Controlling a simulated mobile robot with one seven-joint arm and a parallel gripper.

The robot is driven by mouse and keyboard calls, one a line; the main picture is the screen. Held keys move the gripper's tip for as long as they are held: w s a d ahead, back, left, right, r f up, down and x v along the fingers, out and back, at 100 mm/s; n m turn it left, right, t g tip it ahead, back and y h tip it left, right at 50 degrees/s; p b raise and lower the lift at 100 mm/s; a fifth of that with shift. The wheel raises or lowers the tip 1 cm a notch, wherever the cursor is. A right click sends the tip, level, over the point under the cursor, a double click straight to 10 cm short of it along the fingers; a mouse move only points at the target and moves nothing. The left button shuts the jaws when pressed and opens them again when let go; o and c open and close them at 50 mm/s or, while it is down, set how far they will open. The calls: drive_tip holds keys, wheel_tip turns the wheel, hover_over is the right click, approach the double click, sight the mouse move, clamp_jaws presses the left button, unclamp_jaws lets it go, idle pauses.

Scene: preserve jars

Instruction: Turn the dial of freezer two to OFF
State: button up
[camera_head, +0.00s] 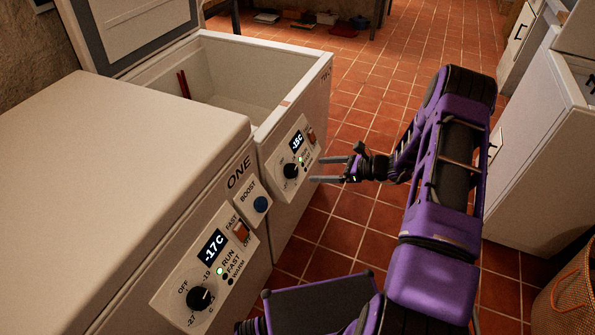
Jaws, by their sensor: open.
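Freezer two (314,94) stands in the middle left of the head view with its lid up and its inside open. Its black dial (290,171) sits on a pale control panel on the front face, below a display reading about -15C. My gripper (318,170) is just right of this dial, with its two fingers apart and pointing left towards the panel. The fingers look empty. Whether they touch the dial cannot be told. The dial's markings are too small to read.
A white cabinet (540,150) and a wicker basket (570,305) are at right. The tiled floor (400,40) is open behind.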

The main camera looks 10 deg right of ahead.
sight(294, 170)
drive_tip(key=x, duration=0.9)
drive_tip(key=shift+f+b, duration=0.1)
drive_tip(key=shift+b, duration=0.3)
drive_tip(key=shift+d, duration=0.1)
drive_tip(key=c, duration=1.4)
